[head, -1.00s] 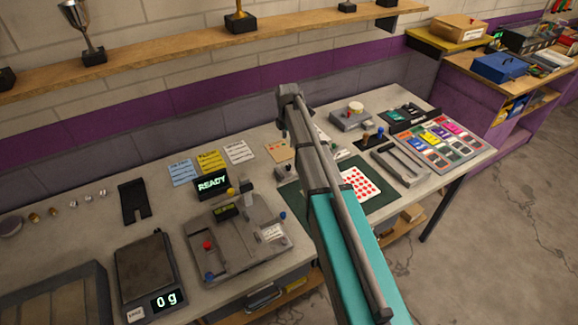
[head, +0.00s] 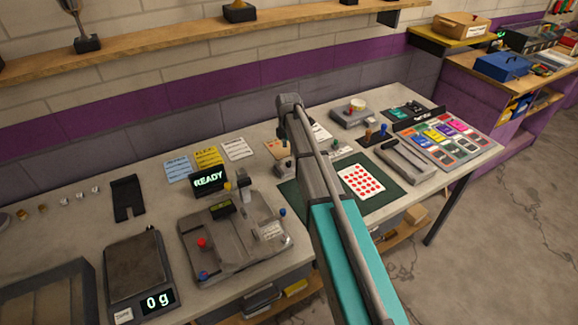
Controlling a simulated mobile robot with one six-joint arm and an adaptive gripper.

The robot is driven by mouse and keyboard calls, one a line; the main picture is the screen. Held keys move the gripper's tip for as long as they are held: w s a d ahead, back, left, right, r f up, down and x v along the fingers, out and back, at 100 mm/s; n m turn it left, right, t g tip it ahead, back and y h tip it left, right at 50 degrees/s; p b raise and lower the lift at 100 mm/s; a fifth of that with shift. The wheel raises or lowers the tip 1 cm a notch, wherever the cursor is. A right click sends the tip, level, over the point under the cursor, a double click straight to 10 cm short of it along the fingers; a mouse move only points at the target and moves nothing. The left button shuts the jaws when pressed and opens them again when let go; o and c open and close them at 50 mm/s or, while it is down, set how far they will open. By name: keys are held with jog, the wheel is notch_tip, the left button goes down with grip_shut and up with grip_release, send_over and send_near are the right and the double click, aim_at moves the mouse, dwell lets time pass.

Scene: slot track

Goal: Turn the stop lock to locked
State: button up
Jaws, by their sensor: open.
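A grey metal fixture (head: 238,250) lies on the bench left of my arm. It carries a red knob (head: 202,243), a blue knob (head: 203,276), another blue knob (head: 282,212) and a white label (head: 271,231). A black display (head: 209,180) at its back reads READY in green. I cannot make out which part is the stop lock, or its position. My gripper (head: 281,131) is small and mostly hidden at the far end of my arm, above the back of the bench. It is open and apart from the fixture, behind and to its right.
A scale (head: 137,262) reading 0 g stands left of the fixture. A green mat (head: 378,203) with a red-dotted card (head: 361,181) lies right of my arm. Small devices and a colored card rack (head: 440,140) fill the right end. A shelf (head: 180,32) runs along the wall.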

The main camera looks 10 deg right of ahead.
aim_at(288, 162)
jog(key=shift+f+b, duration=3)
jog(key=shift+f, duration=0.3)
